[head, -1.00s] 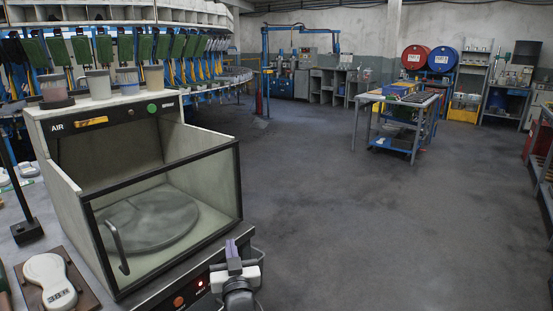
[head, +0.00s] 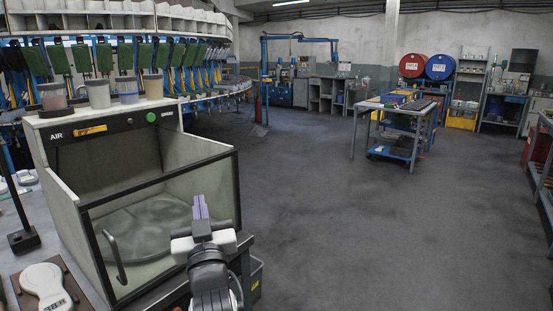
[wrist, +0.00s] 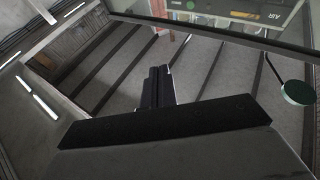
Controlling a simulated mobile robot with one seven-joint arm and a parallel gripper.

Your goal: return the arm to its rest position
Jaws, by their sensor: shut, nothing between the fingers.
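My gripper (head: 200,207) is in the lower middle of the head view, pointing up, in front of the right part of the glass-fronted cabinet. Its two purple-grey fingers are together with nothing between them. In the wrist view the dark fingers (wrist: 158,86) also lie side by side, shut. My arm comes up from the bottom edge of the head view and covers part of the cabinet's lower right corner. The cabinet (head: 62,150) is pale, with a black-framed window, a curved handle and a round turntable (head: 150,226) inside.
Several cups (head: 98,93) stand on the cabinet top. A white handheld device (head: 46,285) lies at the lower left beside a black stand (head: 23,240). The floor (head: 330,230) to the right is open. A blue trolley (head: 395,150) stands further back.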

